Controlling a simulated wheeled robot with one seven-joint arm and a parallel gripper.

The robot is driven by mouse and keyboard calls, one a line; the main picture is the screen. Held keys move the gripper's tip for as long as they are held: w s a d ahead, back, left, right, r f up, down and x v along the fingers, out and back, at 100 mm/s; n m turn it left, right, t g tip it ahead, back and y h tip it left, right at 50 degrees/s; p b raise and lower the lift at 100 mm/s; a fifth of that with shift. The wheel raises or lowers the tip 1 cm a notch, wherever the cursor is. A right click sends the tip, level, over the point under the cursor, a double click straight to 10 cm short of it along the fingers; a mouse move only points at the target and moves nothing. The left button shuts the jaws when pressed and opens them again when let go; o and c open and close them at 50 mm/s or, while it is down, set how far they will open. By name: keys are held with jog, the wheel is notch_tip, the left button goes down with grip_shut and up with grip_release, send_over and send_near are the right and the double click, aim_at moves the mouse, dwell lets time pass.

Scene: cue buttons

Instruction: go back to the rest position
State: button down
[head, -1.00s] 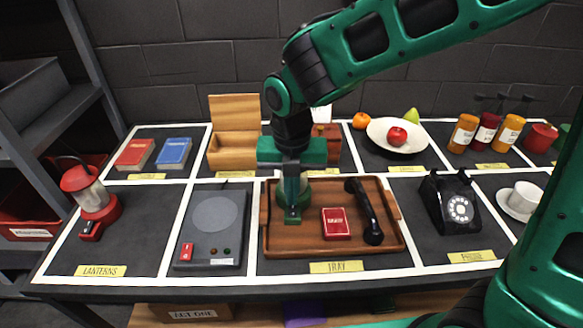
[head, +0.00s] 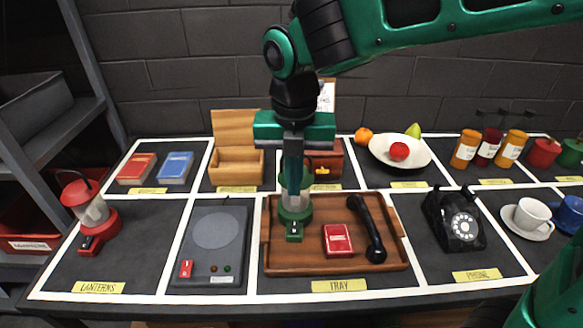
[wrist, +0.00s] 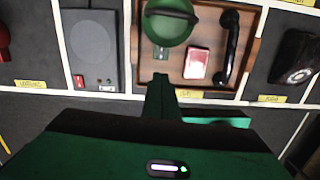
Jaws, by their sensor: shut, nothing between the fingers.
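My gripper (head: 292,205) is shut and empty, pointing down in front of and above the green lantern in the head view. The green lantern (head: 306,205) stands upright on the wooden tray (head: 340,268), partly hidden behind my fingers. The lantern also shows from above in the wrist view (wrist: 168,22), apart from my gripper (wrist: 160,80). A red card pack (head: 337,240) and a black telephone handset (head: 368,228) lie on the tray. I cannot tell the exact gap between my fingertips and the lantern's base.
A grey device (head: 212,245) with a red switch is left of the tray. A red lantern (head: 90,213) stands far left. A black dial telephone (head: 455,220) is to the right. Behind are books (head: 174,168), a wooden box (head: 236,165) and a fruit plate (head: 385,157).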

jog(key=s+d+m, duration=0.2)
jog(key=d+m, duration=1.7)
jog(key=d, duration=0.4)
jog(key=s+d+f+m, duration=0.4)
jog(key=s+d+m, duration=0.9)
jog(key=m, duration=0.9)
jog(key=shift+s+d+g, duration=0.35)
jog(key=shift+s+g, duration=0.05)
jog(key=shift+s, duration=0.2)
jog(key=shift+w+f, duration=0.1)
jog(key=shift+f, duration=0.05)
jog(key=shift+w+f, duration=0.2)
jog(key=shift+w, duration=0.3)
